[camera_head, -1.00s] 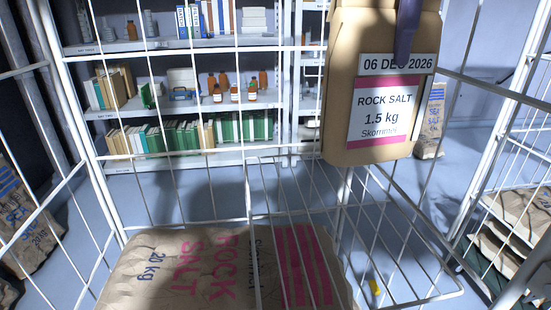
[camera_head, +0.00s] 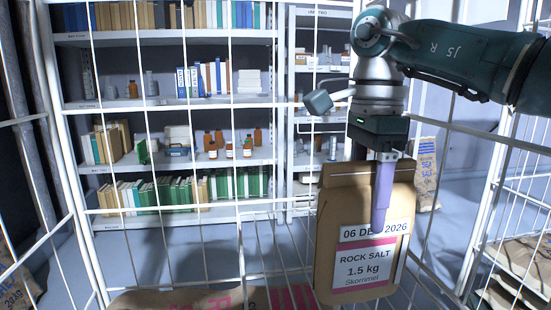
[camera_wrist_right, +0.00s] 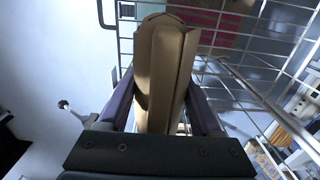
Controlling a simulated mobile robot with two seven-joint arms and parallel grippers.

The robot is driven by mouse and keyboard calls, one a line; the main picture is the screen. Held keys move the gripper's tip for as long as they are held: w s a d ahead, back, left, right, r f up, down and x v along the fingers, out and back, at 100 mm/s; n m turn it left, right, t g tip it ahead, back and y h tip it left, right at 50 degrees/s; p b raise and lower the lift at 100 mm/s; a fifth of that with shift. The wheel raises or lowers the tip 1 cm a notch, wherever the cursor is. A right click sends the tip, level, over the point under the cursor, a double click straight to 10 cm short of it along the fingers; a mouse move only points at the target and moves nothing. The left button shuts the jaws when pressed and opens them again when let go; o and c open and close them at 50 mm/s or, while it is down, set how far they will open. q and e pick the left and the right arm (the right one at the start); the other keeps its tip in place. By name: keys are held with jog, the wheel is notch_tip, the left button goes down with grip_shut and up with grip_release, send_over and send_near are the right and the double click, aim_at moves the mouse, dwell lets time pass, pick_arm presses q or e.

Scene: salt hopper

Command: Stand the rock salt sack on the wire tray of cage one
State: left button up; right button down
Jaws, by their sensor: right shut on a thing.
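The tan rock salt sack (camera_head: 325,225) hangs upright in the head view, with a date strip and a pink-and-white label reading "ROCK SALT 1.5 kg". My right gripper (camera_head: 382,215) holds it from above, its lilac fingers shut on the folded top. In the right wrist view the sack (camera_wrist_right: 160,75) is between the two fingers (camera_wrist_right: 160,105). White wires of the tray (camera_head: 428,285) show low in the head view, beside and behind the sack. The sack's base is near the lower picture edge, and I cannot tell whether it touches the wires. My left gripper is not in view.
White cage bars (camera_head: 65,150) stand at the left and across the front. A large brown rock salt sack (camera_head: 180,300) lies at the bottom edge. Shelves (camera_head: 180,215) of books and bottles stand behind. Other sacks (camera_head: 425,175) stand at the right and far left.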

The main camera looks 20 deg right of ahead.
aim_at(361, 236)
jog(key=shift+w+f, duration=0.1)
jog(key=shift+f, duration=2.6)
jog(key=shift+f+b, duration=0.2)
jog(key=shift+b, duration=0.1)
jog(key=shift+c, duration=0.4)
grip_release()
